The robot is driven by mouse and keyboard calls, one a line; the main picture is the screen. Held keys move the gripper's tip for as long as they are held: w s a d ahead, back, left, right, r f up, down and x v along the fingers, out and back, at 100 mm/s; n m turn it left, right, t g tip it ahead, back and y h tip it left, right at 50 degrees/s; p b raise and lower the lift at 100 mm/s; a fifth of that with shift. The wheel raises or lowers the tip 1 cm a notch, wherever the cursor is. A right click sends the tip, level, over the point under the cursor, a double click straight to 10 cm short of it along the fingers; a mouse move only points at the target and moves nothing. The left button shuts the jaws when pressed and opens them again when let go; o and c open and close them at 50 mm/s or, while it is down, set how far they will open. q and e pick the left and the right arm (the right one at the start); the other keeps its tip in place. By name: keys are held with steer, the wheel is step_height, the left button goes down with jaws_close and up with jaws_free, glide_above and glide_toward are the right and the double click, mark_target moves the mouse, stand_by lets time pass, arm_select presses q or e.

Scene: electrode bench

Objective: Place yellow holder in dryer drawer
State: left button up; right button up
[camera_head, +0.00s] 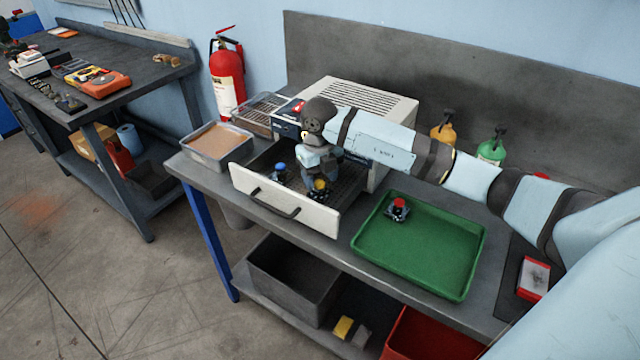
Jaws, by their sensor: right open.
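The dryer (392,118) stands on the bench with its drawer (285,207) pulled open toward the front. The yellow holder (320,188) is inside the drawer, near its right front. My right gripper (316,178) points down into the drawer directly over the yellow holder and is open. Whether its fingers still touch the holder is hard to tell. A blue-topped holder (280,174) stands in the drawer to the left. A red-topped holder (398,209) stands in the green tray (430,260). My left gripper is not in view.
A grey bin with brown contents (217,142) and a wire basket (262,112) stand left of the dryer. Yellow (443,130) and green (492,150) bottles stand behind my right arm. Most of the green tray is empty. A red-and-white box (533,279) lies at right.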

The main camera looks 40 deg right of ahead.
mark_target(319, 183)
step_height(319, 183, up, 9)
steer(key=shift+r+b, duration=0.2)
steer(key=shift+b, duration=0.15)
stand_by(0.3)
